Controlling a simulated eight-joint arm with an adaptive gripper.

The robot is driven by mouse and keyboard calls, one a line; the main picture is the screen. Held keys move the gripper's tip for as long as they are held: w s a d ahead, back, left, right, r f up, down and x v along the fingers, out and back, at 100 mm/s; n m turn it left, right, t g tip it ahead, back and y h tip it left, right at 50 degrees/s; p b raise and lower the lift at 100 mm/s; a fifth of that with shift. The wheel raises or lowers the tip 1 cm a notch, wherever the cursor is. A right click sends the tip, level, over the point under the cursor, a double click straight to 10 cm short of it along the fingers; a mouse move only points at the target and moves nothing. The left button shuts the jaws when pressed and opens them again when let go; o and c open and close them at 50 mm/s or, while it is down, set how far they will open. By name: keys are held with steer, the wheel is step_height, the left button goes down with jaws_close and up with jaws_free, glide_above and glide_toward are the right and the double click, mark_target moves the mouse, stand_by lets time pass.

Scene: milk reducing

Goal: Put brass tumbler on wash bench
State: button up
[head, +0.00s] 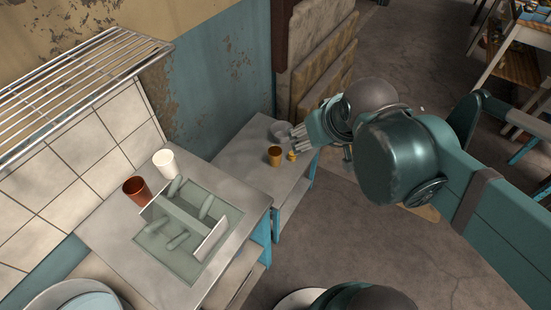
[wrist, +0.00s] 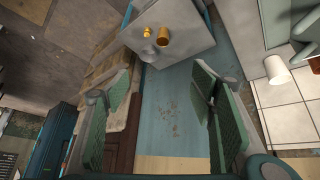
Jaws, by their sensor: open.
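The brass tumbler (head: 275,156) stands upright on a small grey-topped table (head: 240,150) in the head view. It also shows in the wrist view (wrist: 163,37), near the top. My gripper (head: 301,140) hangs beside the tumbler, to its right in the head view, and is not touching it. In the wrist view my two green fingers are spread wide, with nothing between them (wrist: 165,108). A nearer grey-topped bench (head: 110,238) with a green recessed tray (head: 165,262) appears to be the wash bench.
A yellow object (head: 292,156) and a grey bowl-like item (head: 281,130) stand close to the tumbler. A reddish-brown cup (head: 136,190) and a white cup (head: 164,163) stand at the bench's back edge. A wire rack (head: 80,75) hangs above. The bench's front-left top is bare.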

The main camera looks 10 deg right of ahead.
steer(key=w+f+n+g, duration=0.2)
steer(key=w+n, duration=0.3)
steer(key=w, duration=0.7)
steer(key=n+g, duration=0.5)
steer(key=n, duration=1.1)
glide_above(275, 151)
steer(key=s, duration=0.3)
steer(key=f, duration=4.3)
steer(key=shift+w+a, duration=0.15)
steer(key=shift+a, duration=0.2)
steer(key=shift+f, duration=0.35)
steer(key=shift+f+b, duration=0.35)
steer(key=shift+f, duration=0.95)
steer(key=shift+f, duration=0.15)
steer(key=shift+f+b, duration=0.85)
steer(key=shift+f, duration=1.6)
